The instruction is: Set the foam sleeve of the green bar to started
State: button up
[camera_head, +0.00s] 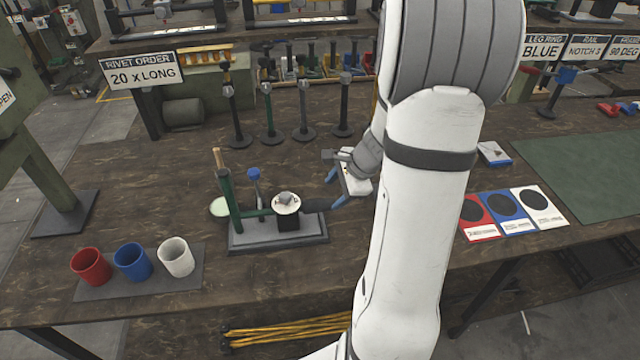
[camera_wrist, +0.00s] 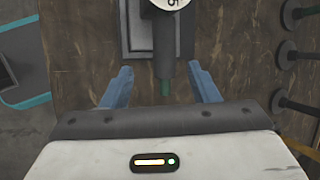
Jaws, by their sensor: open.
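A small press stands on a grey base plate (camera_head: 250,243) on the wooden bench, with an upright green post and a round white dial (camera_head: 286,203). A green bar (camera_head: 257,212) runs level at the dial's height. A dark foam sleeve (camera_head: 317,204) sticks out right of the dial. In the wrist view the dark sleeve (camera_wrist: 164,62) points toward me, and a short green bar end (camera_wrist: 165,88) shows beyond it. My gripper (camera_head: 334,190) is open, its blue fingers on either side of the sleeve's end in the wrist view, apart from it. Their height difference is unclear.
Red (camera_head: 91,266), blue (camera_head: 132,262) and white (camera_head: 177,257) cups stand on a grey mat at front left. Several dark upright posts stand behind the press. Three coloured cards (camera_head: 507,207) and a green mat (camera_head: 590,175) lie to the right.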

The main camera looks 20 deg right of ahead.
aim_at(325, 204)
jog(key=shift+m, duration=0.3)
jog(key=x, duration=0.5)
jog(key=d+x, duration=0.1)
jog(key=x, duration=0.2)
jog(key=shift+w+f+b, duration=0.15)
jog(key=shift+b, duration=0.25)
jog(key=shift+c, duration=0.4)
grip_shut()
